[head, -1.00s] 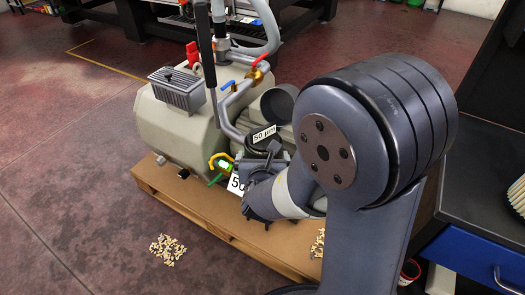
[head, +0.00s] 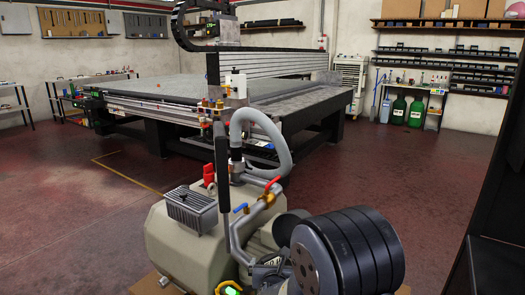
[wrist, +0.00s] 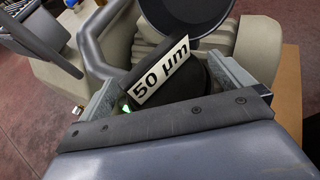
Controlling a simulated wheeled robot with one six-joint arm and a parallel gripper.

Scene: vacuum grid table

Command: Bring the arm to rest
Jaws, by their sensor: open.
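My gripper (wrist: 166,74) shows in the wrist view with its two jaws spread apart. Between and beyond the jaws is a black filter part (wrist: 185,92) with a white "50 µm" label (wrist: 160,73). I cannot tell whether the jaws touch it. In the head view, my arm's dark round joint (head: 350,250) is at the lower right, low over the vacuum pump. It hides much of the pump's right side, and my gripper is not clearly visible there.
The beige vacuum pump tank (head: 165,245) has a red-handled valve (head: 273,183), a grey hose (head: 270,135) and an upright black handle (head: 222,175). A large grid table (head: 180,88) stands behind. Red floor (head: 420,180) is open between. A dark cabinet edge is at the right.

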